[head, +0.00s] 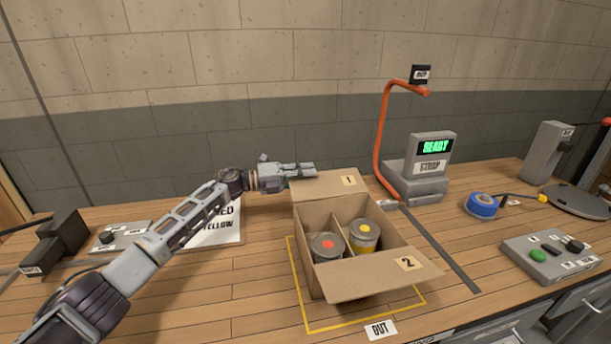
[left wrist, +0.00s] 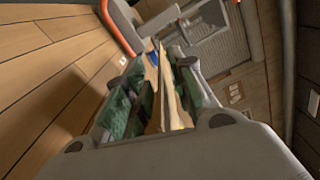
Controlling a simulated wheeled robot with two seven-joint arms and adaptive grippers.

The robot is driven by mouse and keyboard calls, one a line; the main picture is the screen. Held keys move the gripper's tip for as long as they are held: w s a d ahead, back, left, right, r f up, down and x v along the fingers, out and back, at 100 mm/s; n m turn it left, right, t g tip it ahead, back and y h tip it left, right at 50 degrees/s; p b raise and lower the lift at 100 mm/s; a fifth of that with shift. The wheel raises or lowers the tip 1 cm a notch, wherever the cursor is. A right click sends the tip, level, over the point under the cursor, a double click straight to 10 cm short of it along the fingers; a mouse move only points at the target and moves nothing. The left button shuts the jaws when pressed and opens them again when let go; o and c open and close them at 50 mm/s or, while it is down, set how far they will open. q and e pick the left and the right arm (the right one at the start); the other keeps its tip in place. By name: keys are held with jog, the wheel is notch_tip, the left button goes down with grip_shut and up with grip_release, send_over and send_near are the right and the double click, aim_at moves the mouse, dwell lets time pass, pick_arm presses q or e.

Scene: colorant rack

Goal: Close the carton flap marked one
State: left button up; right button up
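The open carton (head: 310,268) stands on the bench with two round cans inside, one with a red dot (head: 328,246) and one with a yellow band (head: 364,236). The flap marked 1 (head: 330,186) is folded outward at the carton's far side. The flap marked 2 (head: 375,279) is folded outward at the near side. My left gripper (head: 309,169) is at the far left corner of flap 1. In the left wrist view, a thin cardboard edge (left wrist: 171,90) lies between its green-padded fingers, which look apart; firm contact is not clear. My right gripper is not in view.
An orange curved post (head: 381,130) and a grey strap machine (head: 418,172) stand behind right of the carton. Blue tape (head: 482,206) and a button box (head: 551,257) lie to the right. A white sign (head: 215,227) lies under my left arm.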

pick_arm(q)
jog(key=c, duration=0.5)
grip_shut()
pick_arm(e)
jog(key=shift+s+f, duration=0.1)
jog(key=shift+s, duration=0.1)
